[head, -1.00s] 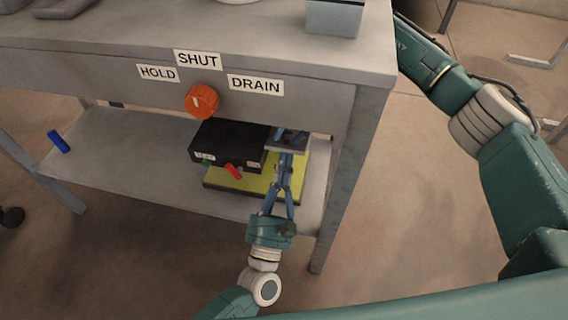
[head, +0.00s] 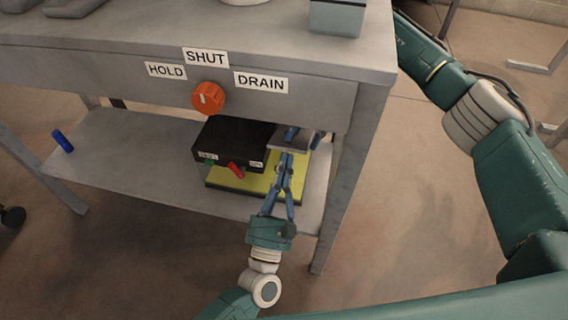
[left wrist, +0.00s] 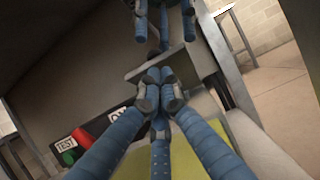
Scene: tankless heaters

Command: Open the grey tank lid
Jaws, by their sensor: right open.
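A flat grey plate (head: 286,145), which I take to be the grey tank lid, is on the lower shelf beside a black box. It also shows in the left wrist view (left wrist: 200,69). My left gripper (head: 284,158) is at its front edge. In the left wrist view its blue fingertips (left wrist: 160,90) are drawn together against that edge; whether the edge is pinched between them is hidden. Behind the plate, more blue fingers, seemingly my right gripper (left wrist: 164,24), are spread apart, mostly hidden under the table in the head view.
The black box (head: 232,140) has a red lever (head: 236,170) and stands on a yellow-green base (head: 230,185). Above is an orange knob (head: 208,98) on the table's front panel. A blue object (head: 63,141) is at the shelf's left. The shelf's middle-left is clear.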

